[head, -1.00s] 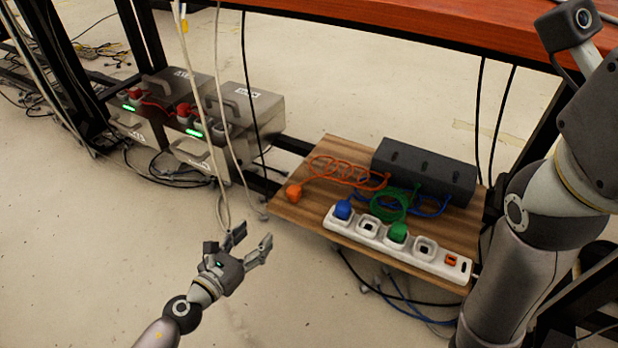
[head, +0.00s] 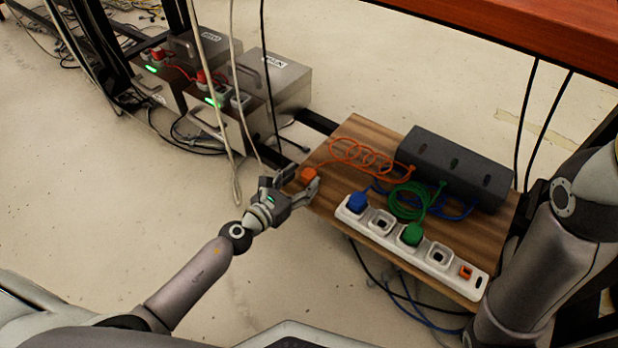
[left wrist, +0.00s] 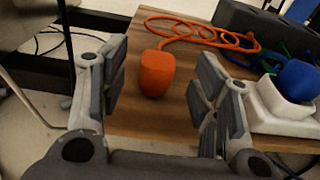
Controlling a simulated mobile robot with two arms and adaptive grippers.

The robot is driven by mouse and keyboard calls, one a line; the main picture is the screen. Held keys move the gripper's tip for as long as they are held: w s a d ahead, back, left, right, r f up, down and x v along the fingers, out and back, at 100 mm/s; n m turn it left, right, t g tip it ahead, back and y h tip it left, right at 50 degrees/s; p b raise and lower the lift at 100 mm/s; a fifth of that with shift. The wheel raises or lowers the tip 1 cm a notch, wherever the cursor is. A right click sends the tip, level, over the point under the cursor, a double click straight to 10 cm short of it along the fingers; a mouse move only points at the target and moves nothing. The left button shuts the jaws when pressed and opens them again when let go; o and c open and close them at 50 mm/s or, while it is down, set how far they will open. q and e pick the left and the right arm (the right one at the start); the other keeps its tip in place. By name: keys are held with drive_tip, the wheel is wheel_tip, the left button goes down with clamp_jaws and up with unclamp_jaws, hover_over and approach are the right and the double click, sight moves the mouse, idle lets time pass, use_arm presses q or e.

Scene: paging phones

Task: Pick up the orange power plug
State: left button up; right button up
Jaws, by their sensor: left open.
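The orange power plug (head: 308,174) lies at the left corner of the wooden board (head: 352,127), its coiled orange cord running to the dark grey box (head: 455,163). It also shows in the left wrist view (left wrist: 157,74). My left gripper (head: 303,183) is open at the board's left edge. In the left wrist view its fingers (left wrist: 163,92) stand apart on either side of the plug, which sits between them a little farther out, apparently untouched. My right arm (head: 545,240) shows at the right; its gripper is out of view.
A white power strip (head: 381,222) holds a blue plug (head: 357,203) and a green plug (head: 411,234), right of the orange plug. Metal boxes (head: 285,82) with red plugs stand at the back left. Hanging cables (head: 232,125) pass close to my left gripper.

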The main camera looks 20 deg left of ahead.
sight(309, 172)
use_arm(q)
drive_tip(key=x, duration=0.3)
drive_tip(key=shift+w+d+f, duration=0.1)
drive_tip(key=shift+w, duration=0.45)
drive_tip(key=c, duration=1.1)
